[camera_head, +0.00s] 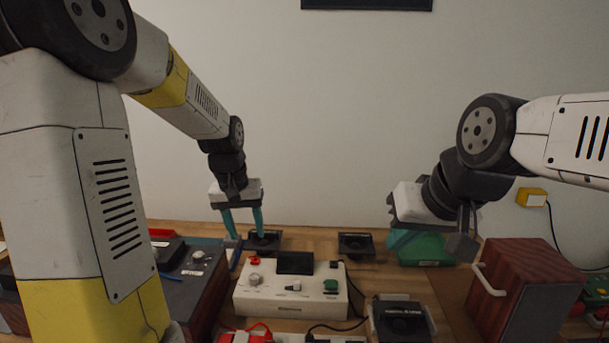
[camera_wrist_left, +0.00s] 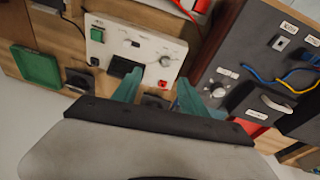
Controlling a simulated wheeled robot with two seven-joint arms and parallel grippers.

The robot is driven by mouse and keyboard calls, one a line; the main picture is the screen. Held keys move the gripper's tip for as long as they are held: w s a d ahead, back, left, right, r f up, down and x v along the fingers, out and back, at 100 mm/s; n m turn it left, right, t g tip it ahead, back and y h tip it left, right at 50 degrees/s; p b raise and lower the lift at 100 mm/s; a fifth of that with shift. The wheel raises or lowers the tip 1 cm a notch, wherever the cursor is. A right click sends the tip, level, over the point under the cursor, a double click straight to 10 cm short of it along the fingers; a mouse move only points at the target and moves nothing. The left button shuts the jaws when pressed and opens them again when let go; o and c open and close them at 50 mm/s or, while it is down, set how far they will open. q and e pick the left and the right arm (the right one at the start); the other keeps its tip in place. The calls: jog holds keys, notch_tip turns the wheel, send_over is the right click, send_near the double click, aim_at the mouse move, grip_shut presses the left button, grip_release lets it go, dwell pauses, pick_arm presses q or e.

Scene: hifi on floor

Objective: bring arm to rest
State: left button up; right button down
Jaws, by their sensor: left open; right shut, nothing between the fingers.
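My left gripper (camera_head: 243,226) hangs pointing down behind the white control box, with its two teal fingers apart and nothing between them. In the left wrist view its fingers (camera_wrist_left: 155,92) also stand apart, over the edge of the white box. My right gripper (camera_head: 408,236) is at the right, in front of or over the green tray; its fingers are partly hidden by its own body. The white control box (camera_head: 262,303) with a black panel, knob and green and red buttons sits in the middle of the bench. It also shows in the left wrist view (camera_wrist_left: 150,47).
A green tray (camera_head: 434,250) lies under the right gripper; a red-brown box (camera_head: 521,277) with a handle stands right of it. A dark panel box (camera_head: 190,290) stands at the left. Small black pads (camera_head: 356,244) and a black device (camera_head: 401,318) sit near the white box. Cables lie in front.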

pick_arm(q)
jog(key=s+r+t, duration=0.2)
jog(key=s+r, duration=0.3)
jog(key=s, duration=0.4)
jog(key=s+d+r+m+t+h, duration=0.1)
jog(key=s+r+t, duration=0.1)
jog(key=s+r, duration=0.3)
jog(key=s, duration=0.4)
jog(key=shift+s+d+r, duration=0.3)
jog(key=shift+s+r, duration=0.05)
